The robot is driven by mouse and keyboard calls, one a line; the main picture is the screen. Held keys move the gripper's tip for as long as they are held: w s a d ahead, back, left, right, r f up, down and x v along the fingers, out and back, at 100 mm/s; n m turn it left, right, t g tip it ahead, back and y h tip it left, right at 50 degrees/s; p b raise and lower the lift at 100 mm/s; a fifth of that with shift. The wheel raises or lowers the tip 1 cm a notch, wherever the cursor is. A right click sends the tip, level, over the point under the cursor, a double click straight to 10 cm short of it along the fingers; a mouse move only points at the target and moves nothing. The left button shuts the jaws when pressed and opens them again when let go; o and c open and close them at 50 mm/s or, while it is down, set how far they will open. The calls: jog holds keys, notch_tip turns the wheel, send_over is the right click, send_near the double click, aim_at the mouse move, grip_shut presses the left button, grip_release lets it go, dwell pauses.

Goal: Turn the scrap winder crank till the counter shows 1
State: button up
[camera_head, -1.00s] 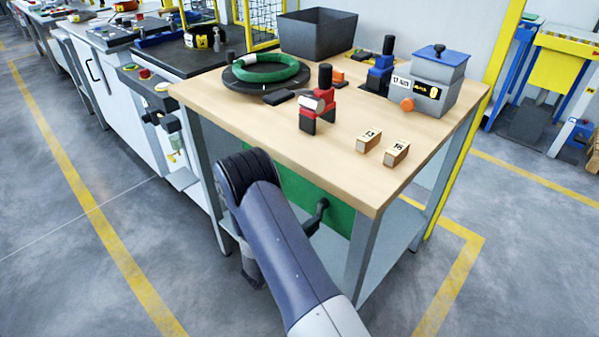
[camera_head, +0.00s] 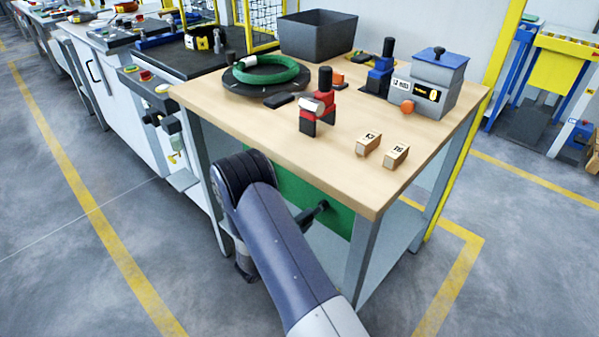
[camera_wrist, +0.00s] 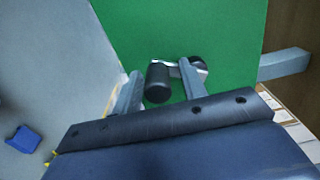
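The scrap winder crank (camera_head: 312,212) is on the green panel (camera_head: 265,170) under the front of the wooden table. In the wrist view the black crank handle (camera_wrist: 158,82) sits between the two grey fingers of my gripper (camera_wrist: 160,72), and the crank's hub end (camera_wrist: 200,66) shows just past the right finger. The fingers are apart, with a small gap on the left of the handle; I cannot tell whether the right one touches it. In the head view my arm hides the fingers. I cannot make out a counter for the crank.
The table (camera_head: 235,122) overhangs the crank. On it stand a green coil (camera_head: 265,70), a red-and-black tool (camera_head: 318,105), small wooden blocks (camera_head: 368,143), a grey bin (camera_head: 318,38) and a blue-lidded box (camera_head: 438,72). A table leg (camera_head: 362,260) is right of the panel.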

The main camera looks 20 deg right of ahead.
dwell(0.3)
jog(key=v, duration=0.9)
jog(key=shift+p, duration=0.35)
jog(key=shift+d, duration=0.1)
jog(key=x, duration=0.9)
jog(key=shift+b, duration=0.35)
jog(key=shift+s+f, duration=0.15)
